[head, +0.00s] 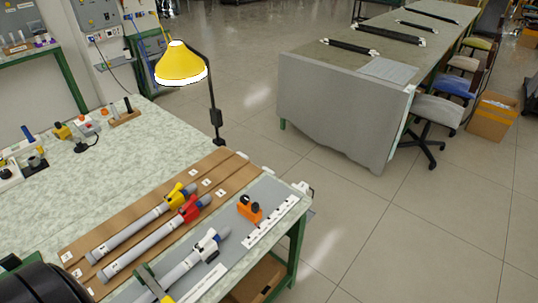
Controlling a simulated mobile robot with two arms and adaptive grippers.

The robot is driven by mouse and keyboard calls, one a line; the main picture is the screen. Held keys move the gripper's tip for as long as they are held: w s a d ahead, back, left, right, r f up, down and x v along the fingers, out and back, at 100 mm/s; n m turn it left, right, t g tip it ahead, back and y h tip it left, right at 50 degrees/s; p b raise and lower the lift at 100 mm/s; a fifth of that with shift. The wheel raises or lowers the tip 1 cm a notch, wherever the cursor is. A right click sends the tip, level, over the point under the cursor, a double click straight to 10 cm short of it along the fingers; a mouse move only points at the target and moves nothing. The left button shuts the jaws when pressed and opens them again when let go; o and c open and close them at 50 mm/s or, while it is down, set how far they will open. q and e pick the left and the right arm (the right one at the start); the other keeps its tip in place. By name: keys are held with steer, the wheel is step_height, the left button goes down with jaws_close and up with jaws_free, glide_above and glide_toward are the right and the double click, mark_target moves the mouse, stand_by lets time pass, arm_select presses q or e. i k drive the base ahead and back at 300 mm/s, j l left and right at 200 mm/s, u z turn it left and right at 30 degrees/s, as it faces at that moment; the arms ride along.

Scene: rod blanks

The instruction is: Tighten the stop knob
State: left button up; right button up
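An orange block (250,210) with a dark knob (244,200) on top sits on the grey plate (268,193) at the bench's right side. It stands beside a white marked strip (272,222) and looks like the stop; how tight the knob is cannot be seen. A grey rod (180,272) with a white fitting (207,242) lies on the same plate, left of and nearer than the orange block. Neither of my grippers can be made out.
Two more grey rods, one with a yellow fitting (177,194) and one with a red fitting (188,208), lie on a brown board (222,165). Open floor (400,230) lies to the right.

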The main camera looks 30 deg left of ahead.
mark_target(244, 200)
steer(key=u, duration=1.05)
